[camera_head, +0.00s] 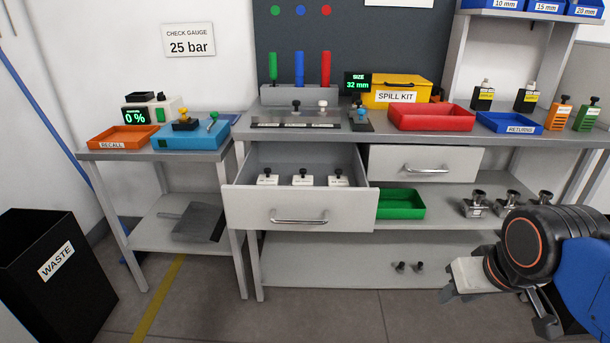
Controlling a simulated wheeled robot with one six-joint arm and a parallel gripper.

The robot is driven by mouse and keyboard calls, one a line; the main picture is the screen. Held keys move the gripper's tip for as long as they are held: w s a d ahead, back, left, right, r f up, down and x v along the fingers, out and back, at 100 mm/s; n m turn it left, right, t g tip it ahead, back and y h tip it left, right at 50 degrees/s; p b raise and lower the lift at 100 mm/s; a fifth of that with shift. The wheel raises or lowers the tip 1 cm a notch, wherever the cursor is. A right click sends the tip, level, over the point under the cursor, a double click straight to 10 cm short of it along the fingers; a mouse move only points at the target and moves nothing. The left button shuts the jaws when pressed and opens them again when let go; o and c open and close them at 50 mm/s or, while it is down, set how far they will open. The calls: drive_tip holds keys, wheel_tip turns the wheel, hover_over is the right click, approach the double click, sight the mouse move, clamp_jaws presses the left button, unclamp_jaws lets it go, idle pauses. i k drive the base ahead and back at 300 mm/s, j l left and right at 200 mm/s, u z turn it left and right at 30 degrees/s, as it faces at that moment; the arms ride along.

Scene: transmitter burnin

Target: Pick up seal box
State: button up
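The upper left drawer (297,217) of the bench is pulled open. Three small white boxes with black knobs stand in a row in it: a left one (267,180), a middle one (302,181) and a right one (338,181). Each has a label too small to read, so I cannot tell which is which; they look like the seal boxes. My gripper (462,283) is at the lower right, in front of the bench and well apart from the drawer. Its fingers are partly hidden by my arm, and I cannot tell whether they are open or shut.
A closed drawer (424,165) is right of the open one. A green tray (401,205) and several metal fittings (474,206) stand on the shelf below. On the bench are a red tray (431,117) and a yellow spill kit (395,96). A black waste bin (50,275) stands lower left.

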sight(302, 180)
drive_tip(key=i+j+u, duration=0.15)
drive_tip(key=i+u, duration=0.25)
drive_tip(key=j+z, duration=0.45)
drive_tip(key=j, duration=0.6)
drive_tip(key=l+u, duration=0.2)
drive_tip(key=l, duration=0.45)
drive_tip(key=k+l+u, duration=0.15)
drive_tip(key=l, duration=0.45)
drive_tip(key=i+l+u, duration=0.15)
drive_tip(key=l, duration=0.15)
drive_tip(key=l+u, duration=0.15)
drive_tip(key=l, duration=0.15)
drive_tip(key=i+l+u, duration=0.2)
drive_tip(key=l, duration=0.15)
drive_tip(key=l+u, duration=0.2)
drive_tip(key=l, duration=0.15)
drive_tip(key=i+l+u, duration=0.25)
drive_tip(key=l, duration=0.2)
drive_tip(key=l+u, duration=0.2)
drive_tip(key=l, duration=0.15)
